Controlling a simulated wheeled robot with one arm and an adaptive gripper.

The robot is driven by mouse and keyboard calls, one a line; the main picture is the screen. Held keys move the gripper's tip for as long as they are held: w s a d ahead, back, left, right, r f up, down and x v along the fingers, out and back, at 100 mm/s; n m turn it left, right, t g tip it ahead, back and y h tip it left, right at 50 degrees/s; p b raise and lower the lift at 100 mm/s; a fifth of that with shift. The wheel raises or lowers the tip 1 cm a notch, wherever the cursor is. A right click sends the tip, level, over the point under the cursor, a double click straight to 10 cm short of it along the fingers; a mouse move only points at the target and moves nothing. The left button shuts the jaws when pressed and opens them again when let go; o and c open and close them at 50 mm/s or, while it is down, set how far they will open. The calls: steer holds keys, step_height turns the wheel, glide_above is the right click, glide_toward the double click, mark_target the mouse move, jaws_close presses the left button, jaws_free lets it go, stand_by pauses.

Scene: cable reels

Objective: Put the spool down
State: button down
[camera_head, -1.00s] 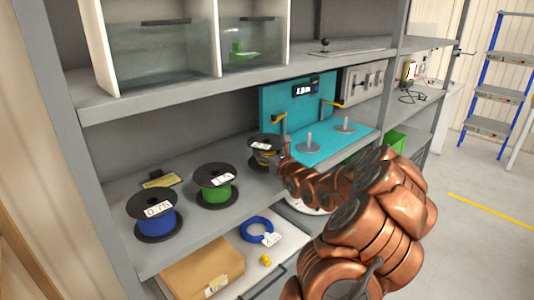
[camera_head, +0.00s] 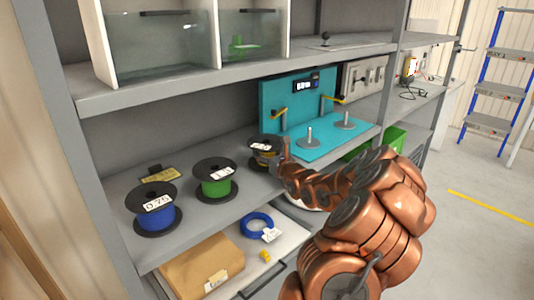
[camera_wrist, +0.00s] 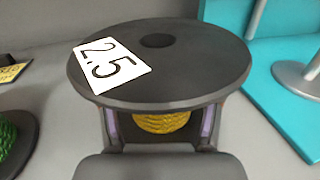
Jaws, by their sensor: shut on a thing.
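The spool in my gripper has black flanges, a yellow winding and a white label reading 2.5. It fills the middle of the wrist view (camera_wrist: 180,60). In the head view the spool (camera_head: 262,146) is at the shelf, left of the turquoise rig and right of the green reel. My gripper (camera_wrist: 160,125) is shut on the spool, with one finger on each side of the winding below the top flange. The spool looks upright. I cannot tell whether its lower flange touches the shelf, as it is hidden.
A green reel (camera_head: 215,181) and a blue reel (camera_head: 153,212) stand on the grey shelf (camera_head: 180,238) to the left. A turquoise rig (camera_head: 320,143) with upright posts is close on the right. A yellow tag (camera_head: 160,174) lies behind the reels. An upper shelf (camera_head: 180,88) hangs above.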

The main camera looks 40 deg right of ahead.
steer(key=shift+c, duration=1.1)
jaws_free()
steer(key=shift+r, duration=0.1)
steer(key=shift+r+p, duration=0.7)
steer(key=shift+p, duration=0.25)
steer(key=b+v, duration=0.1)
steer(key=v, duration=0.2)
steer(key=b+v, duration=0.1)
steer(key=v, duration=0.2)
steer(key=b+v, duration=0.1)
steer(key=v, duration=0.3)
steer(key=shift+s+f, duration=0.1)
steer(key=shift+f, duration=0.2)
steer(key=shift+v, duration=0.95)
steer(key=shift+r, duration=0.1)
